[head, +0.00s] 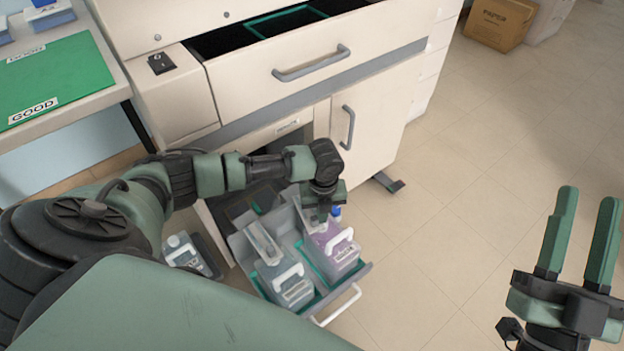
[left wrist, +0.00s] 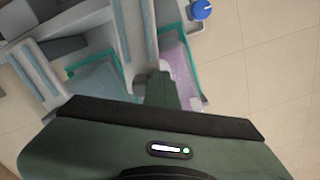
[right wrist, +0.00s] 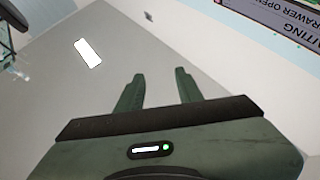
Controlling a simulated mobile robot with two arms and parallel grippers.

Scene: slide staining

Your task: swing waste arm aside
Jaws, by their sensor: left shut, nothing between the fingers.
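The pulled-out lower drawer (head: 356,276) holds a clear container (head: 285,284) on the left and a purple-filled container (head: 335,249) on the right, each with a white handle. A light grey bar (head: 263,243) lies over the left container, and a grey upright piece stands between the two. I cannot tell for certain which is the waste arm. My left gripper (head: 322,210) points down over the purple container, shut and empty. Its fingers (left wrist: 160,85) are beside a long grey bar (left wrist: 150,32) in the left wrist view; contact is unclear. My right gripper (head: 588,196) is open and empty.
A blue cap (left wrist: 201,9) shows near the purple container. The cabinet's upper drawer (head: 310,66) stands open above. A bottle (head: 183,252) is left of the lower drawer. A green mat (head: 60,78) lies on the left table.

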